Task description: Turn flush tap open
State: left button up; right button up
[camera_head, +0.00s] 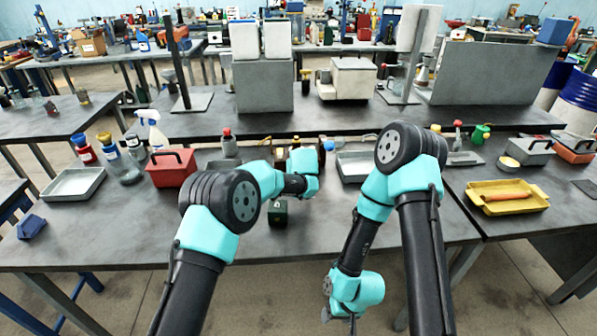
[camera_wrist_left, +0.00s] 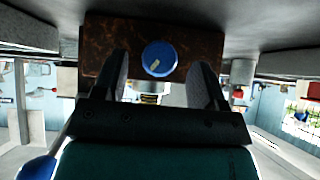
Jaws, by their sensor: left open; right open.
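A round blue knob (camera_wrist_left: 160,58) with a pale yellow mark sits on a dark brown, rusty-looking block (camera_wrist_left: 100,42) in the left wrist view; it looks like the tap. My left gripper (camera_wrist_left: 162,80) is open, with one finger on each side of the knob. I cannot tell whether the fingers touch it. In the head view my left arm's teal wrist (camera_head: 302,165) hides the fingers and most of what is in front of them. My right gripper (camera_head: 340,314) is open and empty, low in front of the table's front edge.
A red toolbox (camera_head: 171,168), a grey tray (camera_head: 73,184) and several bottles stand on the left of the table. A grey tray (camera_head: 356,165) is behind my right arm. A yellow tray (camera_head: 507,210) is at the right.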

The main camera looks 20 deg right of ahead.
pick_arm(q)
jog(key=shift+x, duration=1.05)
jog(key=shift+c, duration=0.2)
jog(key=c, duration=0.9)
